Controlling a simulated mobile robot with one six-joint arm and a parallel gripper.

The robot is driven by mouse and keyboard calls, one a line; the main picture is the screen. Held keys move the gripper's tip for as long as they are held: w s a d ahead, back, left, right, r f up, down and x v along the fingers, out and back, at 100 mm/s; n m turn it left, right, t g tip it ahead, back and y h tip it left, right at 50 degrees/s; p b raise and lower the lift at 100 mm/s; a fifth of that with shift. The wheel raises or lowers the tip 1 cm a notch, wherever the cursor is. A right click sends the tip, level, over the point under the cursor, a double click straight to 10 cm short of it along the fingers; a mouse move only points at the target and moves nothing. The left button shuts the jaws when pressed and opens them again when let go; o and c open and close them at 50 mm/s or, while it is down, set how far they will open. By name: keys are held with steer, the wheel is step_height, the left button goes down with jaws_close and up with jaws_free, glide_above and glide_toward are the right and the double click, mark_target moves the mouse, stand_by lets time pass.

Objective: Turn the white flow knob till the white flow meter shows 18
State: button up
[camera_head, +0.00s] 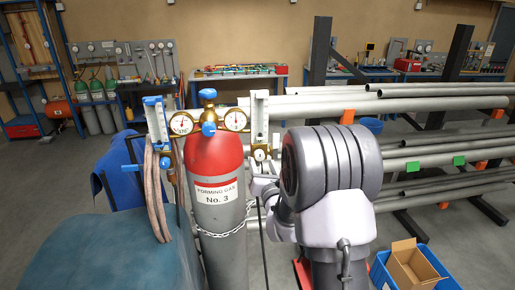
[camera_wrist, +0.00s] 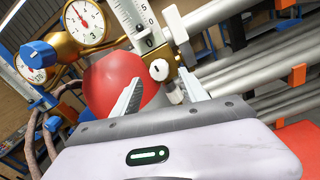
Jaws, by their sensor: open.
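The white flow knob (camera_wrist: 159,70) is a small round white knob on a brass block, and it also shows in the head view (camera_head: 260,155). The white flow meter (camera_head: 260,118) is an upright tube with a scale above that knob; its scale plate shows in the wrist view (camera_wrist: 135,22). I cannot read the flow value in either view. My gripper (camera_wrist: 160,82) is open. Its two fingers point toward the knob, one on either side of it in the picture; I see no contact. In the head view my arm hides most of the gripper.
A red-topped gas cylinder (camera_head: 215,160) stands beside the knob, with two round gauges and a blue knob (camera_head: 208,130) above it. A blue-topped flow meter (camera_head: 155,118) is at left. Racked pipes (camera_head: 440,104) lie at right. A chain (camera_head: 225,234) crosses the cylinder.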

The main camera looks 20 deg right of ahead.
mark_target(260, 159)
steer(key=shift+p+x, duration=0.7)
steer(key=shift+x, duration=1.2)
steer(key=shift+c, duration=0.2)
jaws_close()
steer(key=shift+f+b, duration=0.15)
steer(key=shift+b, duration=0.45)
